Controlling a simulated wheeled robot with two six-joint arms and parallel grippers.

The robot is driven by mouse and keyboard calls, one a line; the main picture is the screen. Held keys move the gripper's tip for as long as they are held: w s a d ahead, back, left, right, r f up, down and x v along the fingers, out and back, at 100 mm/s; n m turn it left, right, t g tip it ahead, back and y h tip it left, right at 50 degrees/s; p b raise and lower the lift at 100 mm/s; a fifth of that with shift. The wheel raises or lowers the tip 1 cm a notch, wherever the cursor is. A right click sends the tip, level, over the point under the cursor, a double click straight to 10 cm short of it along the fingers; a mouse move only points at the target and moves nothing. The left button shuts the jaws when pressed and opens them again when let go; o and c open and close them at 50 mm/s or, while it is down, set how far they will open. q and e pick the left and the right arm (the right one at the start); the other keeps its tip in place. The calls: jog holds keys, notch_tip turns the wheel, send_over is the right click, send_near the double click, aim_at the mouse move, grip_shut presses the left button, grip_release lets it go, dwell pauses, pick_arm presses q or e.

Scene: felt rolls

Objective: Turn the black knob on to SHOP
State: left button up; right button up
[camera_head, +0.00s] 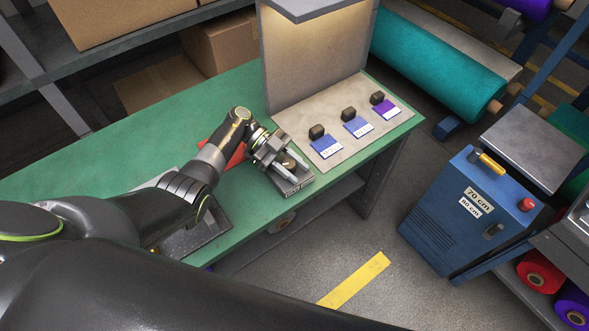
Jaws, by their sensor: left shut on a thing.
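A small grey box (292,189) with a label on its front face sits at the front edge of the green workbench. My left gripper (287,166) points down over this box, its fingers at the top of it. It is shut on what seems to be the knob there, which the fingers mostly hide. I cannot read the box's markings or tell which way the knob points. My right gripper is not in view.
On a pale board (392,92) right of the gripper stand several dark blocks with blue and purple cards. A grey upright panel (310,70) with a light stands behind. A blue machine (455,215) stands right, beyond open floor. A red item (236,156) lies behind my left wrist.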

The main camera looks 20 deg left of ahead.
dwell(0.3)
pick_arm(q)
jog(key=o, duration=1)
jog(key=shift+a, duration=0.1)
jog(key=b+v, duration=0.2)
jog(key=v, duration=1.5)
jog(key=shift+r+b, duration=0.2)
jog(key=shift+b, duration=0.1)
jog(key=shift+a, duration=0.1)
